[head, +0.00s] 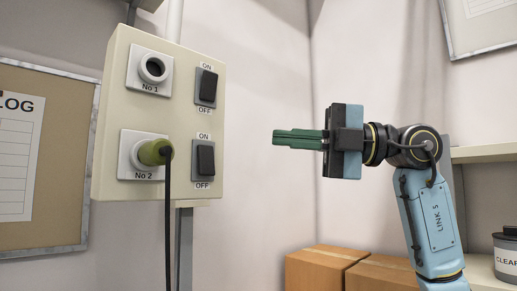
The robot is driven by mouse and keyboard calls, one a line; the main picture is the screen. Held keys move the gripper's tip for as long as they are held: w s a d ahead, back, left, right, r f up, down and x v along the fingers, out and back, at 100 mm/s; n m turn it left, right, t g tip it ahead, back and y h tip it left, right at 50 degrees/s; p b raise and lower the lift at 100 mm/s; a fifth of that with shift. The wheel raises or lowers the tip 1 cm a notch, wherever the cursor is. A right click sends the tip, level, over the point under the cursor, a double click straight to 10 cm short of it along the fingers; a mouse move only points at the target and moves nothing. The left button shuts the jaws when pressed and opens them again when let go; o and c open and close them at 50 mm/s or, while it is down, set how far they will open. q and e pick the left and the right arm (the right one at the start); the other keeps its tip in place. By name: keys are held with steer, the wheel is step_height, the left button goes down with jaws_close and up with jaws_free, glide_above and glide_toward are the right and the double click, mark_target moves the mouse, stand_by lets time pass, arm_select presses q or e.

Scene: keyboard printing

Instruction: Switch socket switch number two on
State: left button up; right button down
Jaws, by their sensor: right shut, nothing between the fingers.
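The cream socket box (112,185) is on the left in the head view. Its No 2 socket (127,170) holds a green plug (152,152) with a black cable hanging down. The black No 2 switch (206,161) is to the right of that socket, between ON above and OFF below; I cannot tell which way it is tipped. The No 1 switch (208,87) is above it, beside the empty No 1 socket (153,68). My right gripper (276,138) is shut and empty, to the right of the box and apart from it, its green fingers pointing left. My left gripper is not in view.
Cardboard boxes (318,268) stand low, below my right arm. A shelf with a dark canister (506,252) is at the far right. A notice board (55,235) is at the left. The space between my right gripper and the box is clear.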

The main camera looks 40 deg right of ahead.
steer(key=shift+s+d+r, duration=0.2)
steer(key=shift+s+d, duration=0.65)
